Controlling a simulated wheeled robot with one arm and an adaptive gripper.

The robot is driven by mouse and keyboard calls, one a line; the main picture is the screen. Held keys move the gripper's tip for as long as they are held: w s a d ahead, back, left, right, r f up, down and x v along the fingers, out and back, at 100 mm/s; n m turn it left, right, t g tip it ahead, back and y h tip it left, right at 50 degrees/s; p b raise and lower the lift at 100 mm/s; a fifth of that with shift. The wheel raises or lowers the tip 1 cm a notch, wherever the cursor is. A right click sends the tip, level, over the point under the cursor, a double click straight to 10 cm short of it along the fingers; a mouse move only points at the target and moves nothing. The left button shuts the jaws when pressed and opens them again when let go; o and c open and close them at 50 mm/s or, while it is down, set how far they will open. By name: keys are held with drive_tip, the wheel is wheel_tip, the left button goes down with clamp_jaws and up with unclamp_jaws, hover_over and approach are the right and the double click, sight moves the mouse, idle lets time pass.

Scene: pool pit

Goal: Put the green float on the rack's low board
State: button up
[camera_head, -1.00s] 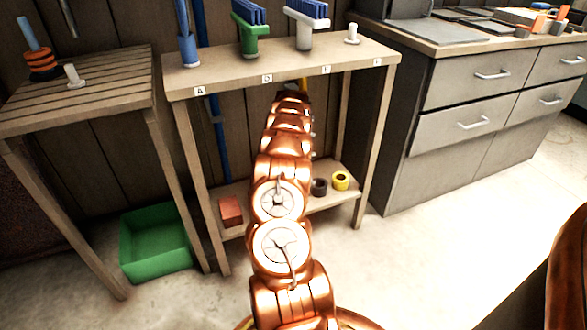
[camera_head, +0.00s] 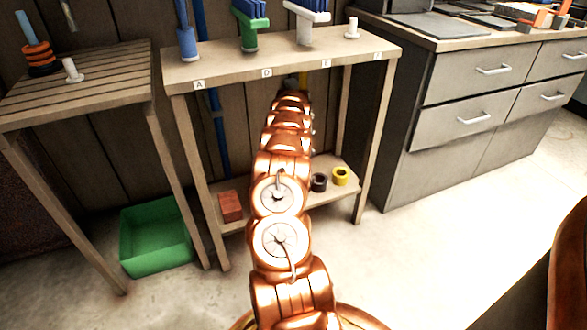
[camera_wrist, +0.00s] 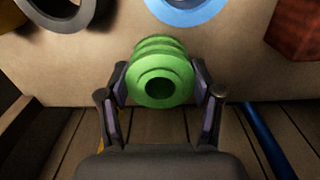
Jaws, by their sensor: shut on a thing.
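The green float (camera_wrist: 162,75) is a ribbed ring with a dark central hole, in the middle of the wrist view. My gripper (camera_wrist: 160,88) is shut on it, with one finger at each side. The rack's low board (camera_wrist: 235,70) lies behind and around the float there; I cannot tell whether the float touches it. In the head view the low board (camera_head: 327,196) shows beneath the rack's upper board, partly hidden by my arm. My gripper and the float are hidden behind my arm in that view.
On the low board are a red block (camera_head: 230,207), a dark ring (camera_head: 319,183) and a yellow ring (camera_head: 341,176). A blue ring (camera_wrist: 185,19) shows near the float. The upper board (camera_head: 235,70) holds brushes and posts above. A green bin (camera_head: 158,263) stands on the floor, left.

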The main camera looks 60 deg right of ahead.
drive_tip(key=shift+f, duration=0.2)
drive_tip(key=o, duration=1.3)
drive_tip(key=shift+o, duration=0.2)
wheel_tip(320, 180, up, 7)
drive_tip(key=shift+r, duration=0.2)
